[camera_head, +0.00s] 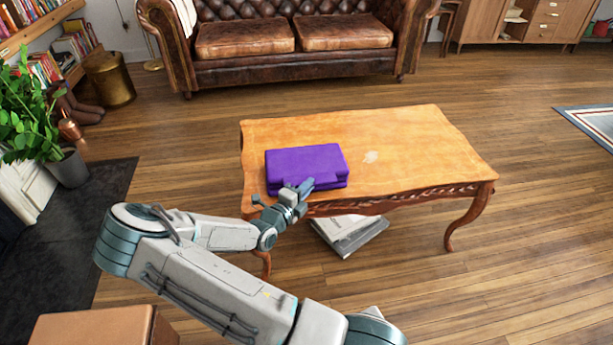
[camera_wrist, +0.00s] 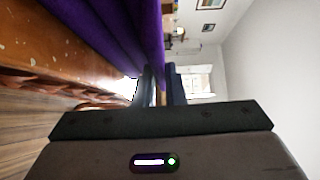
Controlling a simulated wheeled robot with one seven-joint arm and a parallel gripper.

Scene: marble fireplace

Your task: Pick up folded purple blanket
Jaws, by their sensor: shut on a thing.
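The folded purple blanket (camera_head: 306,163) lies flat on the left front part of the wooden coffee table (camera_head: 420,150). My gripper (camera_head: 303,188) is at the blanket's front edge, shut on it. In the wrist view the purple blanket (camera_wrist: 112,30) fills the upper left, and the gripper fingers (camera_wrist: 160,85) reach to its edge. The exact grip between the fingertips is partly hidden. The blanket appears to rest on the tabletop.
Papers or magazines (camera_head: 348,234) lie under the table. A brown leather sofa (camera_head: 290,40) stands behind it. A potted plant (camera_head: 68,168) is at the left, and a brown box (camera_head: 105,327) is at the bottom left.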

